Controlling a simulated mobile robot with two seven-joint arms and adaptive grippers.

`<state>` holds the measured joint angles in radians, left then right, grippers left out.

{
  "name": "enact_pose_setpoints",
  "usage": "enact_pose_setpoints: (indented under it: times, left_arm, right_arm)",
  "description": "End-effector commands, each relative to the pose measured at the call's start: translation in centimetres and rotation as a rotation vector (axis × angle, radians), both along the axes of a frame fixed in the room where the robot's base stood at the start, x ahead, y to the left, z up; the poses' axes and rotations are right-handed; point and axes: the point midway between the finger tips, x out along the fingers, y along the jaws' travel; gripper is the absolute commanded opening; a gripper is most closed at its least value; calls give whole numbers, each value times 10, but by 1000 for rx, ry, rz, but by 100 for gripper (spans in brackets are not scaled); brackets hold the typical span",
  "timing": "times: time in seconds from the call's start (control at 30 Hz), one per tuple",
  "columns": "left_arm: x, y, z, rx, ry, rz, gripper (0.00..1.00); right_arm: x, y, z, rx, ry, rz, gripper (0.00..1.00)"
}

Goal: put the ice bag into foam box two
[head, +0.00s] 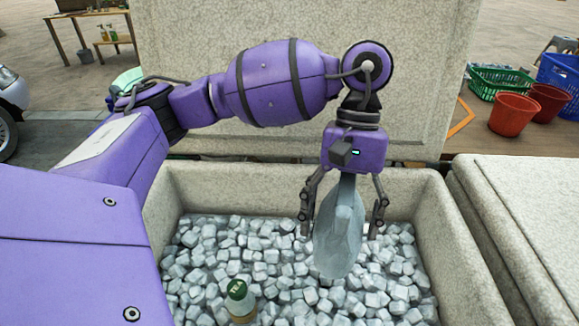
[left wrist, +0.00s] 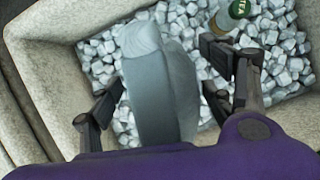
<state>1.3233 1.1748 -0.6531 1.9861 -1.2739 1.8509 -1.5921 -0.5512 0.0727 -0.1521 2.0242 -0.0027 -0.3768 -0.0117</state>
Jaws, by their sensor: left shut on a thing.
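The ice bag (head: 338,240) is a pale, translucent grey-blue pouch hanging upright in my left gripper (head: 340,228). The gripper is shut on it, one finger at each side, over the open foam box (head: 160,192). In the left wrist view the bag (left wrist: 155,95) stands between the fingers, with the box's wall (left wrist: 50,75) at left. The box is speckled off-white and holds many ice cubes (head: 280,265). I cannot tell whether the bag's lower end touches the ice. No label shows which foam box is number two. My right gripper is out of view.
A green-capped tea bottle (head: 240,300) is sunk in the ice; it also shows in the left wrist view (left wrist: 230,14). A raised lid (head: 200,60) stands behind the box. A closed foam box (head: 530,210) is at right. Red buckets (head: 513,115) and baskets (head: 497,82) lie beyond.

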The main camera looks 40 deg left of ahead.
Motion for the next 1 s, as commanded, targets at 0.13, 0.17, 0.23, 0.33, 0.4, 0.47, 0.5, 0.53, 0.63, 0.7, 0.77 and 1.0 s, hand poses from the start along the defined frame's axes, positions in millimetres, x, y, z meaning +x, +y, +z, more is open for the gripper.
enact_pose_setpoints:
  times: [0.13,0.17,0.23,0.33,0.4,0.47,0.5,0.53,0.63,0.7,0.77,1.0]
  left_arm:
    - [-1,-9,-34,-2,7,411,11]
    - [0,-11,-38,-3,7,491,11]
    - [1,-16,-49,-2,5,669,11]
    - [2,-24,-60,-4,3,901,11]
    - [2,-29,-65,-6,3,1052,11]
    - [2,-34,-69,-6,2,1171,11]
    - [2,-36,-71,-7,1,1247,11]
    - [2,-39,-73,-9,0,1300,11]
    - [2,-45,-76,-9,1,1459,11]
    - [2,-48,-77,-8,1,1550,11]
    - [1,-51,-78,-8,0,1614,11]
    - [0,-55,-79,-5,1,1748,11]
  right_arm:
    - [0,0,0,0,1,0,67]
    - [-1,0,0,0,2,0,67]
    - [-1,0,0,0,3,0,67]
    - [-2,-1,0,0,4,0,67]
    - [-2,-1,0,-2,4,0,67]
    - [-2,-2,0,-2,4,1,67]
    - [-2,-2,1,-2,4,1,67]
    - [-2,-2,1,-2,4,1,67]
    - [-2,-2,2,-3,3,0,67]
    - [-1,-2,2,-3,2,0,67]
    - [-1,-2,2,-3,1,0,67]
    - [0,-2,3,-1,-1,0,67]
